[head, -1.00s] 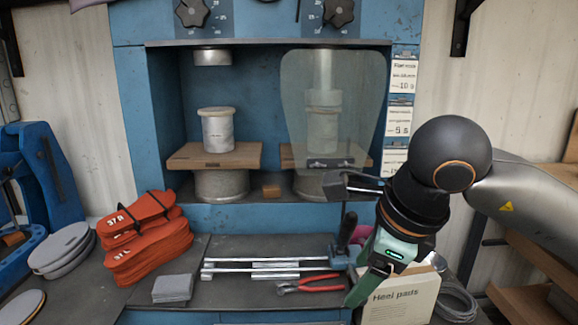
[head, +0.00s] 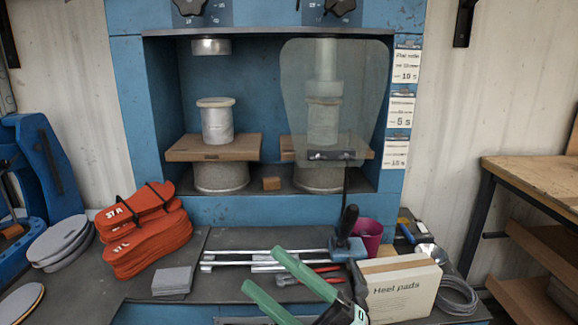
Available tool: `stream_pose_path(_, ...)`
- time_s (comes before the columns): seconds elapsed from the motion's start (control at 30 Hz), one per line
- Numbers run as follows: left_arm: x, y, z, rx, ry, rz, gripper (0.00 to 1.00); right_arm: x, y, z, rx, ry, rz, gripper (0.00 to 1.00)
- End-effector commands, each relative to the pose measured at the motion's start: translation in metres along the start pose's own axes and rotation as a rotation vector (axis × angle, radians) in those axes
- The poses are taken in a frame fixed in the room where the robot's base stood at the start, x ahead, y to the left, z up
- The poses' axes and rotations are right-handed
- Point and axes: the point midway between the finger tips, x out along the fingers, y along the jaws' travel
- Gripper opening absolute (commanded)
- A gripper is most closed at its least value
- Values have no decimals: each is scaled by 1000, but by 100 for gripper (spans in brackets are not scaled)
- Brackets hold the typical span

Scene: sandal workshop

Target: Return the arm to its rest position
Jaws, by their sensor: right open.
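My right gripper (head: 268,275) shows at the bottom middle of the head view. Its two green fingers point up and left and stand apart, with nothing between them. They are in front of the bench edge, below the metal rails, and hide part of the red-handled pliers (head: 325,269). The rest of my right arm is out of the picture, apart from a dark piece of the gripper body at the bottom edge. My left gripper is not in view.
The blue press (head: 250,215) has a clear shield (head: 350,100) over its right station. Red soles (head: 150,240), grey pads (head: 172,282), a Heel pads box (head: 402,290), a magenta cup (head: 369,234) and a coiled cable (head: 458,297) lie on the bench. A wooden table (head: 535,175) stands right.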

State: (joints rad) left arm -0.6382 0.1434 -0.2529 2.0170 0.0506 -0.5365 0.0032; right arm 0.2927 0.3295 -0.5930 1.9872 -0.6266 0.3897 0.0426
Motion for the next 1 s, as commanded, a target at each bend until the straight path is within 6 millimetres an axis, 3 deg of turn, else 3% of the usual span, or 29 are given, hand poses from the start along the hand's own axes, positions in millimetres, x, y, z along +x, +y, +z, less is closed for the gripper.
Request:
stream_pose_path(0.1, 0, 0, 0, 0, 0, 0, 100, -48, -26, 53, 233, -316, 70, 71)
stream_pose_path(0.2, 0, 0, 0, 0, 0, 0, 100, -103, -59, 87, 417, -581, 103, 71)
stream_pose_path(0.33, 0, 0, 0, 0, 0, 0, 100, -184, -114, 107, 643, -906, 118, 71)
stream_pose_path(0.43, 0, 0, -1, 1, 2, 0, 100, -246, -157, 103, 800, -1128, 112, 71)
stream_pose_path(0.53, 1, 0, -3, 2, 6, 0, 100, -301, -195, 85, 937, -1322, 98, 71)
stream_pose_path(0.73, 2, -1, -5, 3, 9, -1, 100, -392, -256, 22, 1184, -1654, 55, 71)
stream_pose_path(0.8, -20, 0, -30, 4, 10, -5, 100, -374, -225, 20, 1164, -1641, 69, 71)
stream_pose_path(0.93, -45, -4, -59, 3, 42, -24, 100, -368, -198, 12, 1149, -1654, 87, 71)
stream_pose_path(1.0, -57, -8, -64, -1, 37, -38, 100, -364, -184, 8, 1141, -1659, 96, 71)
